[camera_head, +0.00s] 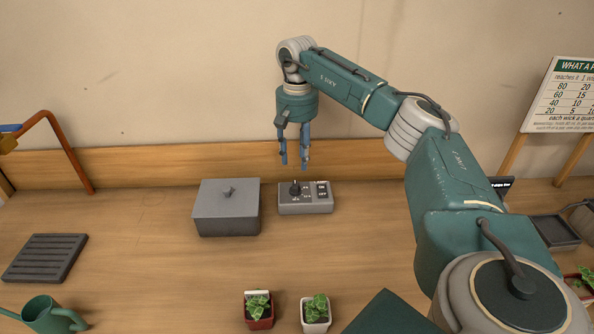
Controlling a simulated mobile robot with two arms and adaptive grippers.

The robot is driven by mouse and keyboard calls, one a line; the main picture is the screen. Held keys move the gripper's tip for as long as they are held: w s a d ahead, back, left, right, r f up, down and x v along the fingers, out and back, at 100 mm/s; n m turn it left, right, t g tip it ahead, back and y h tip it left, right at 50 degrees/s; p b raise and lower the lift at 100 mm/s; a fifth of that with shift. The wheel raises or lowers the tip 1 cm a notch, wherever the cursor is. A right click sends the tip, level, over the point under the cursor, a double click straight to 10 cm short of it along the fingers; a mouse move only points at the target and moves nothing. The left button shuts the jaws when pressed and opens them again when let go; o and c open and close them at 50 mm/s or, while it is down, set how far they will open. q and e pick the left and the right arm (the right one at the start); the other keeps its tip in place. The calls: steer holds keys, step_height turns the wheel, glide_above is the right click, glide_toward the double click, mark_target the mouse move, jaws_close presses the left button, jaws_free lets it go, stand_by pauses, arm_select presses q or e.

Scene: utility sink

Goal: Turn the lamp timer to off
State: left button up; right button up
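The lamp timer (305,208) is a small light grey box on the wooden top, near the wooden backboard. A dark round knob stands at the left of its face, and ON and OFF labels show at its right. Which way the knob points is too small to tell. My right gripper (294,166) hangs above the timer with its fingers pointing down. Its two blue fingers are apart with nothing between them, and they appear clear of the knob. My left gripper is not in view.
A grey box (227,212) with a small handle on top stands just left of the timer. Two potted plants (260,312) (316,313) stand in front. A slatted dark tray (45,258) and a green watering can (45,316) are at left. A sign (562,95) stands at right.

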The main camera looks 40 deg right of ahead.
steer(key=shift+r, duration=1.55)
